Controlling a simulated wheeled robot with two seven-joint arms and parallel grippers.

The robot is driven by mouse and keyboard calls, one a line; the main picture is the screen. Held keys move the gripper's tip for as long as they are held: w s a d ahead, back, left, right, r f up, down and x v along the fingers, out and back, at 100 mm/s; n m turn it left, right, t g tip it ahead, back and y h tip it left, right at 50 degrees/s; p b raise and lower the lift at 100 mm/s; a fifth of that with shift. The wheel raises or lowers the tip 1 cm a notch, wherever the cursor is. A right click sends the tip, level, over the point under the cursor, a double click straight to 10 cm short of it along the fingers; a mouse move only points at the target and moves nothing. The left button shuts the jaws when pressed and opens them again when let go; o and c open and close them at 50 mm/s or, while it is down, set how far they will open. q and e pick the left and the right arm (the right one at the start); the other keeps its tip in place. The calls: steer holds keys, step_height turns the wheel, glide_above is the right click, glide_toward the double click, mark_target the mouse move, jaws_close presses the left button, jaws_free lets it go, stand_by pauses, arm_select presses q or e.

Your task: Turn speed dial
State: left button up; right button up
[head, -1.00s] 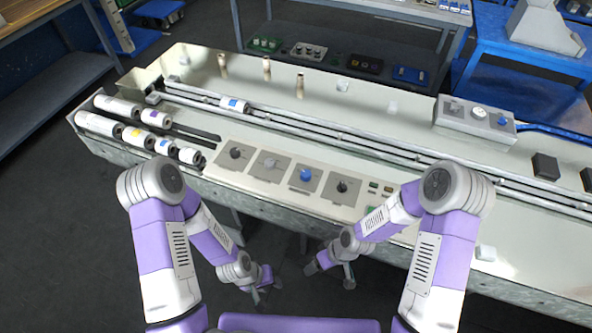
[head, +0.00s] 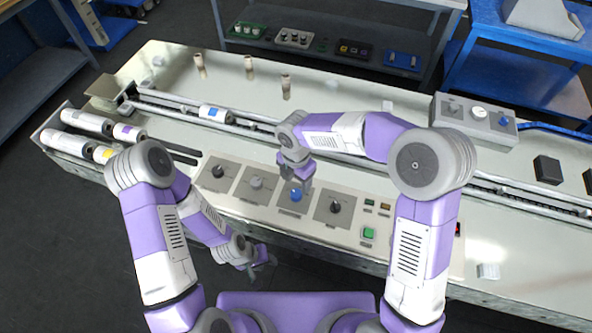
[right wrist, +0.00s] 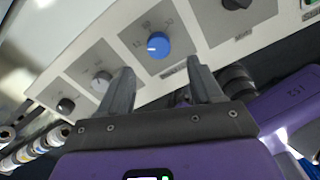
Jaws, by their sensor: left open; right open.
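A control panel (head: 275,206) on the machine's front edge carries a row of dials. The blue dial (head: 295,195) has a numbered scale around it; it also shows in the right wrist view (right wrist: 158,45). A grey dial (head: 257,182) and black dials (head: 218,171) (head: 335,206) sit beside it. I cannot read the labels clearly. My right gripper (head: 298,184) is open over the panel, close to the blue dial. In the right wrist view its fingers (right wrist: 159,70) are apart, with the blue dial beyond the gap, seemingly untouched. My left gripper (head: 263,266) is open and empty below the machine's front edge.
Green and other small buttons (head: 368,233) lie right of the dials. Rolls (head: 85,122) stick out at the machine's left end. A rail channel (head: 240,120) runs behind the panel. A grey box with knobs (head: 475,118) stands at the back right.

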mark_target(296, 193)
steer(key=shift+w+f, duration=0.2)
steer(key=shift+w, duration=0.15)
steer(key=f, duration=0.2)
steer(key=f+b, duration=0.1)
steer(key=f, duration=0.3)
steer(key=shift+s, duration=0.3)
steer(key=shift+f+b, duration=0.3)
steer(key=shift+f, duration=0.25)
arm_select(q)
steer(key=shift+w+f, duration=0.15)
steer(key=shift+f, duration=0.6)
arm_select(e)
steer(key=c, duration=1.1)
steer(key=shift+o, duration=0.2)
